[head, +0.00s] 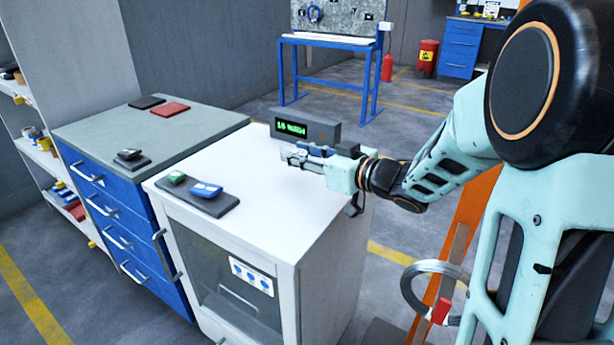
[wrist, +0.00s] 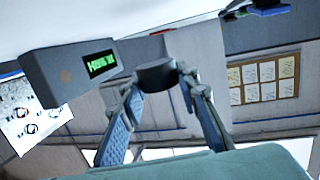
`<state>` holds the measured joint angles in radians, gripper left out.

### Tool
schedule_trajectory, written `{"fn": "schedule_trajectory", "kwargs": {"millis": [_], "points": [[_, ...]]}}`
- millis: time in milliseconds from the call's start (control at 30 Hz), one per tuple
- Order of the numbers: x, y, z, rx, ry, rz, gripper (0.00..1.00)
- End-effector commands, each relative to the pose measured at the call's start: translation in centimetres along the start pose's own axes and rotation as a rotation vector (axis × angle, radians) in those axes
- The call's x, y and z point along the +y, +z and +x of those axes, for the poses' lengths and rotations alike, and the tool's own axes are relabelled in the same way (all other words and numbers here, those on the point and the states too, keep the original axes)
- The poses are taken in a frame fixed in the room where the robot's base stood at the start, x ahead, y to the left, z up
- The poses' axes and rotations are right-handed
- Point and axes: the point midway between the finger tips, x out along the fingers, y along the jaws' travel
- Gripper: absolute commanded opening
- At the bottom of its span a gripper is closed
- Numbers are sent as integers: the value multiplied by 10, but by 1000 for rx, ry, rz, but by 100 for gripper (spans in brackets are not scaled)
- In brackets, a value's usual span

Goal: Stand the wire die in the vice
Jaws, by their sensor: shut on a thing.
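My gripper (head: 300,156) reaches left over the white cabinet top, beyond its middle. In the wrist view, the gripper (wrist: 157,84) has its two blue-padded fingers closed on a dark grey, rounded piece, which I take for the wire die (wrist: 155,75). It is held at the fingertips. In the head view the held piece is too small to tell from the fingers. I cannot pick out the vice for sure. A small dark device (head: 130,157) on the grey worktop is too small to identify.
A grey box with a green display (head: 305,127) stands close behind my gripper. A dark mat (head: 212,206) with green and blue items lies at the cabinet's front left. A black and a red pad (head: 170,109) lie on the grey worktop. A silver coil (head: 412,285) is beside my body.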

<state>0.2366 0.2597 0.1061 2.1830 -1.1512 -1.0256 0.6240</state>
Motion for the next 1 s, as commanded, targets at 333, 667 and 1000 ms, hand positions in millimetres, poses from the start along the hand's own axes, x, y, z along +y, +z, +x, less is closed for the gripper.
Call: {"fn": "schedule_trajectory", "kwargs": {"millis": [333,667,1000], "points": [[20,26,-3,2,1,-1,0],[21,57,1,4,0,-2,0],[21,60,2,2,0,-1,31]]}}
